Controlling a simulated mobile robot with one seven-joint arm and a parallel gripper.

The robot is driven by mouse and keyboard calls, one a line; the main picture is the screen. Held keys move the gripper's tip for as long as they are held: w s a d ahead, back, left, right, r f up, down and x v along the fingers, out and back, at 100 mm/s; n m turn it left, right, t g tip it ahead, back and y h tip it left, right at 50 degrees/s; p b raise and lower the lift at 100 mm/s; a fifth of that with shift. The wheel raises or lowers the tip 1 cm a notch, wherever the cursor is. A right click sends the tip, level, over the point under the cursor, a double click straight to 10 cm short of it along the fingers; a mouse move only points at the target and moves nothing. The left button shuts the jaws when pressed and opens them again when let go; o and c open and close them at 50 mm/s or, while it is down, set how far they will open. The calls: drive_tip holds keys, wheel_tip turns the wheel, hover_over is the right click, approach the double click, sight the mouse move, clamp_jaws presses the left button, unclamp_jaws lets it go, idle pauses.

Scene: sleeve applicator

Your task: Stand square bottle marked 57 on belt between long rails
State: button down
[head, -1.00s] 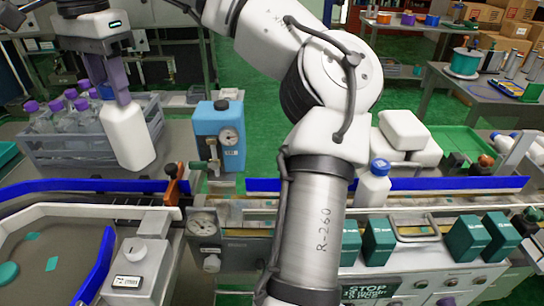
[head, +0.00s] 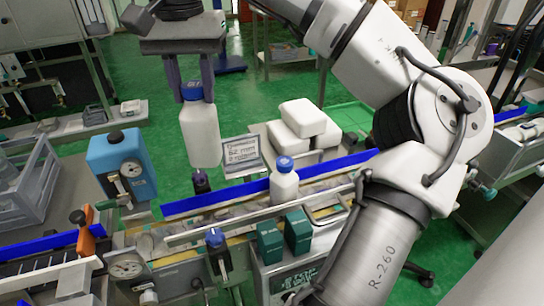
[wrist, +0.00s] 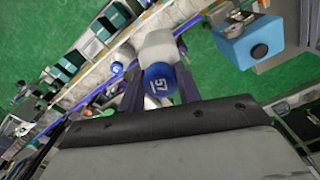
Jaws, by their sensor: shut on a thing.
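My gripper (head: 191,88) is shut on the white square bottle (head: 201,138). The bottle hangs about upright in the air, above and behind the blue far rail (head: 190,205). Its blue cap (wrist: 160,82) shows the number 57 between the fingers in the wrist view. The belt (head: 232,212) runs below and in front of it, between the blue far rail and a pale near rail (head: 228,228). Another white bottle (head: 284,188) with a blue cap stands on the belt to the right. The held bottle's base is clear of any surface.
A small sign (head: 241,153) stands behind the belt, close to the held bottle. White blocks (head: 303,118) are stacked behind the belt. A blue box with a gauge (head: 122,165) stands at left. Green boxes (head: 297,230) stand on the near side. The belt left of the standing bottle looks clear.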

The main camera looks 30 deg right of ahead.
sight(200, 128)
wheel_tip(200, 128, down, 20)
drive_tip(key=p, duration=0.2)
idle(0.4)
drive_tip(key=shift+f, duration=0.2)
drive_tip(key=c, duration=1)
unclamp_jaws()
drive_tip(key=shift+r, duration=0.15)
wheel_tip(200, 128, up, 12)
drive_tip(key=shift+r+b, duration=0.1)
drive_tip(key=shift+b, duration=1)
